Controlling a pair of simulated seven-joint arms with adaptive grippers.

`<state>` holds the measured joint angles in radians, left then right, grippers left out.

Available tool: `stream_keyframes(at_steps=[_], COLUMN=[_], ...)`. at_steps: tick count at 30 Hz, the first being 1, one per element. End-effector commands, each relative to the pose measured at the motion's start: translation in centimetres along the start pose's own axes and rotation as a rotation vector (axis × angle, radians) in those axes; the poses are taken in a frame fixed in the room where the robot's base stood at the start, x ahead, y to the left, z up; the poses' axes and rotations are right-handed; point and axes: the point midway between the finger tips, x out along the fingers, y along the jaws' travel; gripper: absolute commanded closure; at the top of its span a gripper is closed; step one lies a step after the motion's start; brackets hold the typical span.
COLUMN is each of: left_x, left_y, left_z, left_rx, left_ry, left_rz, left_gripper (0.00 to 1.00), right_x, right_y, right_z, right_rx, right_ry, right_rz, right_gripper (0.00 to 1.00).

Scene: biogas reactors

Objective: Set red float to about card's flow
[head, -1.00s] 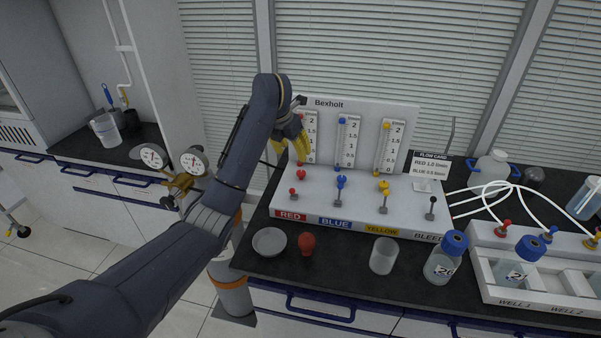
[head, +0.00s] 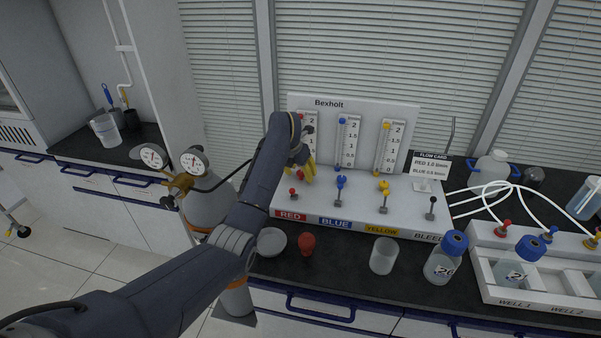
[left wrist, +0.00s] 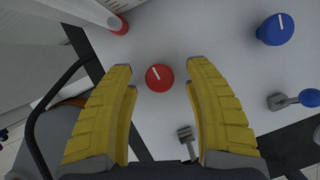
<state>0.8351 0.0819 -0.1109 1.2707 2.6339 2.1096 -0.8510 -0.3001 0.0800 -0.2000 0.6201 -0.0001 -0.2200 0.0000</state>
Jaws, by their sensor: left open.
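The Bexholt panel (head: 365,108) carries red, blue and yellow flow tubes. The red tube (head: 311,122) is partly covered by my left gripper, so its float level cannot be read. The round red knob (left wrist: 159,77), with a white pointer line, shows in the left wrist view. My left gripper (head: 307,170) is over the red column of the panel and hides this knob in the head view. Its yellow fingers (left wrist: 160,80) are open, one either side of the knob, with gaps.
The red lever (head: 292,191) stands in front of the knob, with the blue knob (head: 341,182) and yellow knob (head: 384,187) to the right. A dish (head: 271,241), a red bulb (head: 307,244), a beaker (head: 383,256) and a blue-capped bottle (head: 444,258) stand along the front.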

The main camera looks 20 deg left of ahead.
Motion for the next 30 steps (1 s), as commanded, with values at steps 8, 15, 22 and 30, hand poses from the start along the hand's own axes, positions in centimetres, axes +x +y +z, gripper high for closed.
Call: stream_keyframes(at_steps=[8,15,22,30], left_x=[0.09,0.07,0.06,0.06], left_y=[0.01,0.02,0.02,-0.02], left_z=[-0.01,0.00,0.00,0.01], left_rx=[0.000,-0.001,-0.001,-0.005], left_ry=[0.000,0.000,0.000,0.000], left_rz=[0.000,0.000,0.000,0.001], left_gripper=[0.48,0.70,0.97,1.00], right_x=[0.00,0.00,0.00,0.00], right_y=[-0.01,-0.01,-0.02,-0.02], right_z=[-0.02,-0.02,-0.02,-0.02], right_rx=[0.000,0.000,0.000,0.000], right_ry=[0.000,0.000,0.000,0.000], right_rz=[0.000,0.000,0.000,0.000], right_gripper=[0.56,0.56,0.56,0.56])
